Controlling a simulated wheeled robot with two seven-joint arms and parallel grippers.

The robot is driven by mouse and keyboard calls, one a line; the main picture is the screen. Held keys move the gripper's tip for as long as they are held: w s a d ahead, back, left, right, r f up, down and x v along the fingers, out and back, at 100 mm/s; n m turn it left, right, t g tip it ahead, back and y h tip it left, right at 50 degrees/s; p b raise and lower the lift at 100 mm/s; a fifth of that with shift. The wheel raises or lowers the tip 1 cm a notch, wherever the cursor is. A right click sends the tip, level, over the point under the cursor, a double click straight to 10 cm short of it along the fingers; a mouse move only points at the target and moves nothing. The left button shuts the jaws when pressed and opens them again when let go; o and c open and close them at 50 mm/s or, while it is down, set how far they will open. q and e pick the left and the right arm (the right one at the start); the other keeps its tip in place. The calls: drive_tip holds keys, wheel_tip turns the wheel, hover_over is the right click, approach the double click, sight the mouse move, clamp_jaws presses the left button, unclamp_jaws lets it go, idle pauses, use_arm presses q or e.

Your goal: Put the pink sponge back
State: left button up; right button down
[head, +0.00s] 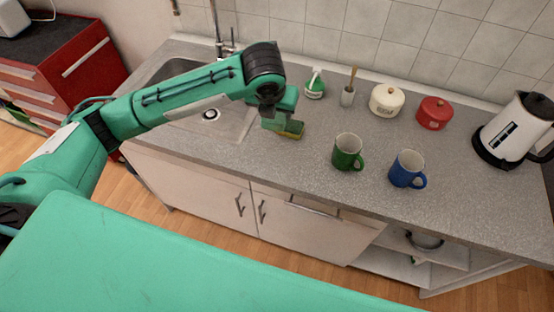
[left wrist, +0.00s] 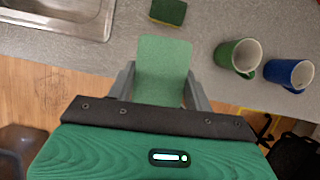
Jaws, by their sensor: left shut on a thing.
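No pink sponge shows in either view. My left gripper (left wrist: 162,88) has its two grey fingers on either side of a light green flat block (left wrist: 163,62) and is shut on it. In the head view the gripper (head: 272,113) is over the counter by the sink's right edge. A dark green and yellow sponge (head: 292,130) is close beside it there. That sponge also shows in the left wrist view (left wrist: 168,12), on the counter beyond the held block. My right gripper is not in view.
The sink (head: 215,118) is left of the gripper. A green mug (head: 345,153) and a blue mug (head: 404,170) stand to the right. Behind are a soap bottle (head: 315,86), a brush holder (head: 347,97), a cream pot (head: 386,101), a red pot (head: 434,114) and a kettle (head: 513,130).

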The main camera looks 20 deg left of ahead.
use_arm(q)
drive_tip(key=shift+r+m, duration=0.15)
drive_tip(key=shift+m, duration=0.15)
drive_tip(key=shift+w, duration=0.1)
wheel_tip(320, 180, down, 15)
drive_tip(key=p, duration=0.4)
wheel_tip(320, 180, down, 5)
drive_tip(key=shift+r+p, duration=0.1)
drive_tip(key=shift+p, duration=0.6)
drive_tip(key=o, duration=1)
